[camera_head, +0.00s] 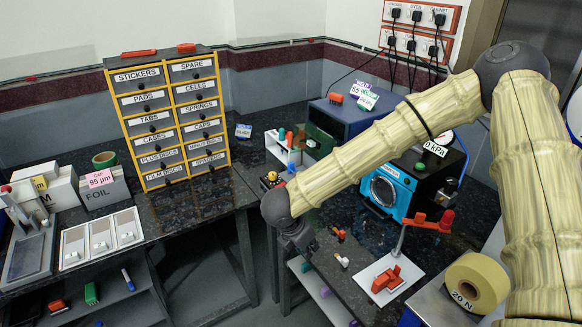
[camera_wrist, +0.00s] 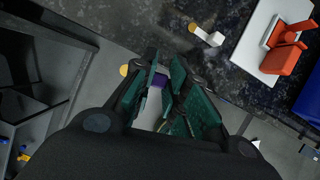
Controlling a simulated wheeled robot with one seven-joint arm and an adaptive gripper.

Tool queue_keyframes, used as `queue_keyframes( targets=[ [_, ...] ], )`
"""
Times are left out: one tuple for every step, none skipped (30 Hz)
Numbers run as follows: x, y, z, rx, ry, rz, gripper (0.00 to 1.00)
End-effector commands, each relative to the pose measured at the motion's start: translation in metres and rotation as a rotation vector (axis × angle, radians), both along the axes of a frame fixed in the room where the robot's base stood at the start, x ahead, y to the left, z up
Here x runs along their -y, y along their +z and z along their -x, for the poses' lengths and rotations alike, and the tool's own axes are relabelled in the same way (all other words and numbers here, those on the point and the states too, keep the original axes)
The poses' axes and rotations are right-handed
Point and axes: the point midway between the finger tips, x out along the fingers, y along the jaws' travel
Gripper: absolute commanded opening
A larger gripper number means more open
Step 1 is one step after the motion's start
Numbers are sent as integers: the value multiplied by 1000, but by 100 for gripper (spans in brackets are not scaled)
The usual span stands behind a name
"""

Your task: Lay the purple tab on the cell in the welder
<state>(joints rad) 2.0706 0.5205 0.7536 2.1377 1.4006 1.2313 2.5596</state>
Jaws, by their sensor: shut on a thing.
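My gripper (camera_head: 297,243) hangs over the edge of the dark bench at the centre of the head view. In the wrist view its green fingers (camera_wrist: 165,82) are closed in, with a small purple piece, the purple tab (camera_wrist: 158,80), between them. The fingers hide most of it. A red clamp-like device (camera_head: 385,279) stands on a white plate (camera_head: 407,283), right of my gripper. In the wrist view this red device (camera_wrist: 285,44) is at the top right. I cannot tell which device is the welder, and I cannot make out the cell.
A blue machine (camera_head: 386,190) with a round door stands behind the red device. A red-ended lever (camera_head: 430,222) rises near it. A tape roll (camera_head: 475,283) is at the right. The yellow labelled drawer cabinet (camera_head: 170,118) stands at the left. Small parts lie on the bench near my gripper.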

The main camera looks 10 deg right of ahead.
Motion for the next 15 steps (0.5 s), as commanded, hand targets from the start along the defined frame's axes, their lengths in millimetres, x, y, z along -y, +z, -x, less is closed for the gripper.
queue_keyframes(
  targets=[
    [-1,0,-2,1,10,0,6],
    [-2,-1,-4,0,21,0,6],
    [-4,-1,-8,1,43,1,6],
    [-6,-2,-11,2,62,1,6],
    [-8,-2,-15,2,87,1,6],
    [-12,-4,-22,3,127,2,6],
    [-15,-4,-27,2,162,2,6],
    [-19,-5,-33,2,202,2,6],
    [-25,-5,-42,4,259,2,6],
    [-29,-6,-48,4,303,2,6],
    [-33,-7,-53,3,351,3,6],
    [-38,-7,-61,3,412,3,6],
    [-43,-7,-67,4,460,3,6],
    [-47,-6,-72,4,508,4,6],
    [-52,-6,-79,4,569,4,6]
  ],
)
